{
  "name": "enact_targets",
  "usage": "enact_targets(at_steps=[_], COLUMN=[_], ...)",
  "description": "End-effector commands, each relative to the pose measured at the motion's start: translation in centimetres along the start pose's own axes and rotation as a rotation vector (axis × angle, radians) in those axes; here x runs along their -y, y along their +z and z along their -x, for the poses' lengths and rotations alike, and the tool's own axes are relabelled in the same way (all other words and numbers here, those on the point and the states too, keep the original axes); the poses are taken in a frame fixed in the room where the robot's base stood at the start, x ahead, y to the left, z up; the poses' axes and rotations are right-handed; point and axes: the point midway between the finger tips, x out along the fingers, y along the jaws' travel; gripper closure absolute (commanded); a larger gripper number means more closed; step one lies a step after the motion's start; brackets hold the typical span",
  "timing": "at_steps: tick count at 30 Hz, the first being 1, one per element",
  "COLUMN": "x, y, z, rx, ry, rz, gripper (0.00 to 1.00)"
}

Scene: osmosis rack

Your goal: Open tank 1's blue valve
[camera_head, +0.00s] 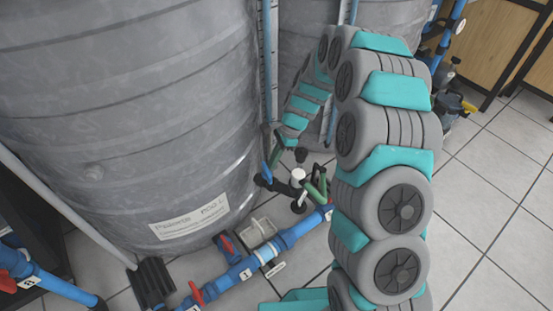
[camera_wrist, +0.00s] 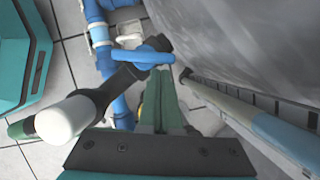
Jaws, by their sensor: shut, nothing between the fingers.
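The blue valve handle (camera_wrist: 145,54) shows in the wrist view on a black fitting (camera_wrist: 120,78), close to the tank's wall. My gripper (camera_wrist: 160,76) is shut and empty. Its green fingertips are right at the right part of the blue handle; I cannot tell whether they touch it.
A blue pipe (camera_head: 240,272) with red-handled valves runs along the floor in front of the tank. A clear level tube (camera_wrist: 225,100) stands close to the right of my fingers. A second tank (camera_head: 300,40) is behind. Tiled floor (camera_head: 490,200) is free at the right.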

Motion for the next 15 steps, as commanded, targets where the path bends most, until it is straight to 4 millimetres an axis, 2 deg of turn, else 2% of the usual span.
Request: enact_targets(at_steps=[15], x=[0.19], y=[0.11], z=[-0.05], rx=[-0.001], ry=[0.022], rz=[0.058], gripper=[1.0])
